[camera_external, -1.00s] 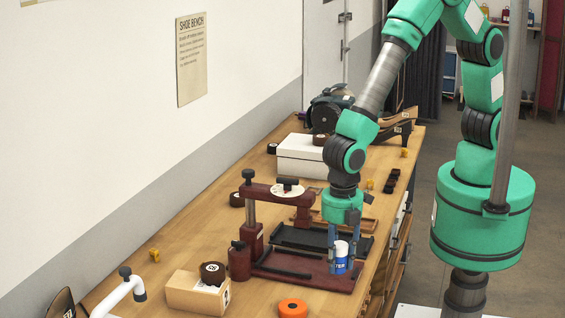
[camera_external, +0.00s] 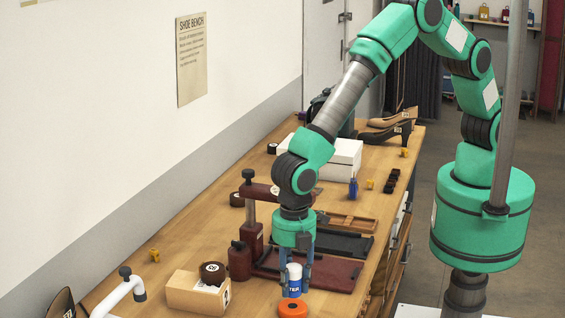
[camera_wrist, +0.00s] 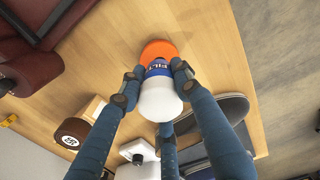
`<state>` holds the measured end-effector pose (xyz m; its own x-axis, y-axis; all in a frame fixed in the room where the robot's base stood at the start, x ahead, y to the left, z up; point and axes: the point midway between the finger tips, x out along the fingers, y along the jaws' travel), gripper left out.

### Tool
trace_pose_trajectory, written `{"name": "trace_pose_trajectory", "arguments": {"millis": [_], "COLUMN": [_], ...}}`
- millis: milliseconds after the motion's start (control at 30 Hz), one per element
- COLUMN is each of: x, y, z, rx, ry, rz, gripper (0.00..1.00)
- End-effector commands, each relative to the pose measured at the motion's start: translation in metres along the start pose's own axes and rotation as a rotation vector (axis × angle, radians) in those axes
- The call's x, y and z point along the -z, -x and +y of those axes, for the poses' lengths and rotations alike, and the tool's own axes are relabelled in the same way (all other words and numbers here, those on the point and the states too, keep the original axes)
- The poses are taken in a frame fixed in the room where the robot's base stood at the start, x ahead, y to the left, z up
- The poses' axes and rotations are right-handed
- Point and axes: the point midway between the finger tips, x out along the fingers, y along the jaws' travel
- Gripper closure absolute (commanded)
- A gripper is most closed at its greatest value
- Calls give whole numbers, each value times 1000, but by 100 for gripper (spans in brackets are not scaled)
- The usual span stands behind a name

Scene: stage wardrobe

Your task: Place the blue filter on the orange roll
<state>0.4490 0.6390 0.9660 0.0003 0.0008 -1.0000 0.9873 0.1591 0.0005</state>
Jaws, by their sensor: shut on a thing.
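The blue filter (camera_external: 294,285) is a small blue can with a white top and partly readable lettering. My gripper (camera_external: 296,282) is shut on it and holds it upright, with fingers on its sides. The orange roll (camera_external: 292,309) lies flat on the bench near the front. In the external view the filter's lower end is right at the roll's far edge; I cannot tell whether they touch. In the wrist view the filter (camera_wrist: 158,92) overlaps the near part of the orange roll (camera_wrist: 159,50), between my fingertips.
A dark red press (camera_external: 252,240) with its base plate (camera_external: 335,274) stands just behind my gripper. A white lamp-like arm (camera_external: 120,297) is at the front left. Bare bench (camera_external: 247,300) lies between.

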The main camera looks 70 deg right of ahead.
Motion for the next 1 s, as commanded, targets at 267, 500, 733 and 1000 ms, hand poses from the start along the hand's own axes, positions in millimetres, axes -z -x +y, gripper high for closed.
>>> {"name": "trace_pose_trajectory", "arguments": {"millis": [267,500,733,1000], "x": [1,1,1,1], "y": [0,-9,-32,-35], "z": [2,1,1,1], "rx": [0,2,1,0], "ry": [0,0,0,0], "rz": [0,-2,-1,0], "gripper": [95,95,95,95]}}
